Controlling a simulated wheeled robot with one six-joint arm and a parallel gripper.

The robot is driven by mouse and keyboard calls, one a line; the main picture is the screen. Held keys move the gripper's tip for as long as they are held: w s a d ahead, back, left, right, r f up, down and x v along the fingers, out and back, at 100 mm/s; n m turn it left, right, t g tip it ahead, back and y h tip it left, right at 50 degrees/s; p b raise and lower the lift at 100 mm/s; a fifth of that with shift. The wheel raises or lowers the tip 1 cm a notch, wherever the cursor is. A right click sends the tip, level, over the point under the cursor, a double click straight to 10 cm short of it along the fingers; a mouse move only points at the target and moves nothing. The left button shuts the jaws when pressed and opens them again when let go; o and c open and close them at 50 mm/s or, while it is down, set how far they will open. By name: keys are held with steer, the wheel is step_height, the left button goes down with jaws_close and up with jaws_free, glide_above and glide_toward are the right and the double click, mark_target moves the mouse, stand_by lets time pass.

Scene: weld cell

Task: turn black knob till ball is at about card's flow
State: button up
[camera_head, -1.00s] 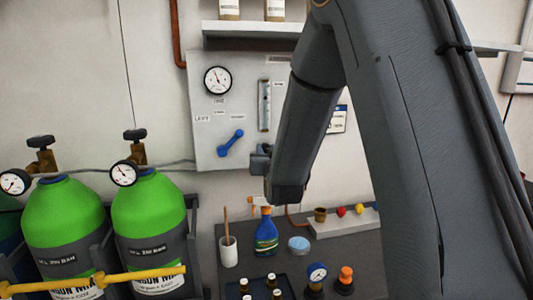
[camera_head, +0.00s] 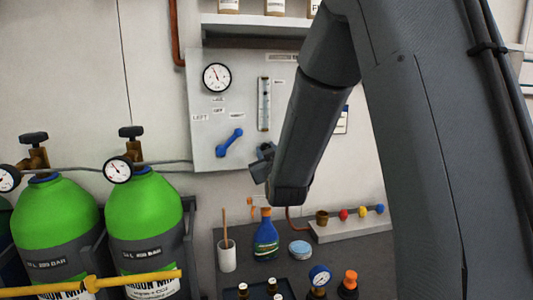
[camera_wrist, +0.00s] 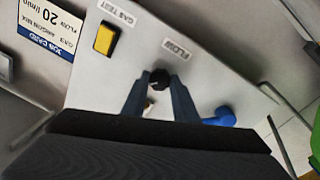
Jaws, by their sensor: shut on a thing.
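The black knob (camera_wrist: 159,78) sits under the FLOW label (camera_wrist: 177,49) on the grey panel in the wrist view. My gripper (camera_wrist: 159,92) is shut on the knob, one finger on each side. In the head view my gripper (camera_head: 262,165) is at the panel's lower right, and my arm hides the knob. The flow tube (camera_head: 264,104) stands upright on the panel (camera_head: 208,150); its ball is too small to make out. The job card (camera_wrist: 50,25) reads flow 20 l/min at upper left of the wrist view; a sliver of it (camera_head: 342,120) shows behind my arm.
A yellow gas test button (camera_wrist: 105,38) and a blue lever (camera_head: 230,142) are near the knob. A dial gauge (camera_head: 217,77) is above. Green cylinders (camera_head: 145,210) stand left. A spray bottle (camera_head: 266,238) and several small items stand on the bench (camera_head: 350,254) below.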

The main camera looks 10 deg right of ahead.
steer(key=o, duration=1.1)
steer(key=shift+c, duration=0.2)
steer(key=shift+s, duration=0.1)
steer(key=s+b, duration=0.2)
steer(key=s, duration=0.5)
steer(key=shift+s+a+f, duration=0.2)
steer(key=shift+s+a, duration=0.1)
